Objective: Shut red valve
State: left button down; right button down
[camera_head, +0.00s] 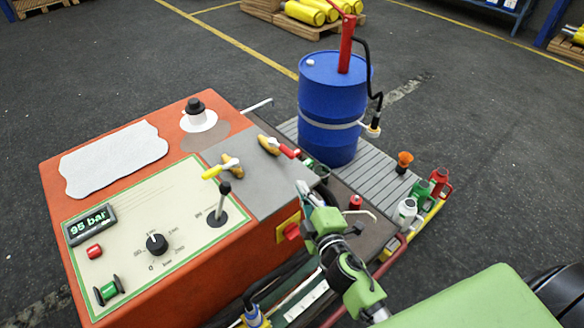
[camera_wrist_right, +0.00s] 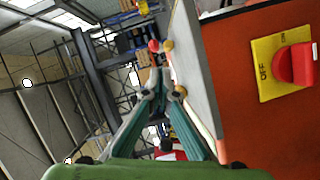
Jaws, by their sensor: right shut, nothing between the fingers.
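The red valve (camera_head: 284,149) sits on the grey top plate of the orange console, with a brass body and a red lever pointing to the right and slightly toward me. In the right wrist view a small red tip (camera_wrist_right: 153,45) beside brass appears beyond the fingertips, probably this valve. My right gripper (camera_head: 303,190) is shut and empty, beside the console's right edge, nearer to me than the red valve and apart from it. Its fingers also show in the wrist view (camera_wrist_right: 157,82). My left gripper is not in view.
A yellow-handled valve (camera_head: 222,167) and a black-knobbed lever (camera_head: 221,203) stand left of the red valve. A red OFF/ON switch (camera_wrist_right: 295,65) is on the console side. A blue drum (camera_head: 330,110) stands behind on a slatted platform. The display (camera_head: 91,224) reads 95 bar.

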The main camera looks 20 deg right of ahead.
jog(key=shift+w+a+r+n+t+y, duration=0.2)
jog(key=shift+a+n+y, duration=0.2)
jog(key=shift+a+n, duration=0.15)
jog(key=shift+w+a+r+n+t+y, duration=0.15)
jog(key=shift+a+n+y, duration=0.25)
jog(key=shift+a+n, duration=0.2)
jog(key=shift+w+a+r+n+t+y, duration=0.1)
jog(key=shift+w+a+r+n+y, duration=0.1)
jog(key=shift+a+n+y, duration=0.3)
jog(key=shift+s, duration=0.1)
send_near(282, 149)
jog(key=w+a, duration=0.2)
jog(key=a, duration=0.1)
jog(key=w+a, duration=0.2)
jog(key=shift+w+a+r, duration=0.1)
jog(key=shift+w+a, duration=0.25)
jog(key=shift+a, duration=0.05)
jog(key=d, duration=0.3)
jog(key=shift+w+d+f, duration=0.15)
jog(key=shift+w+f, duration=0.2)
jog(key=shift+f, duration=0.05)
jog(key=shift+d, duration=0.25)
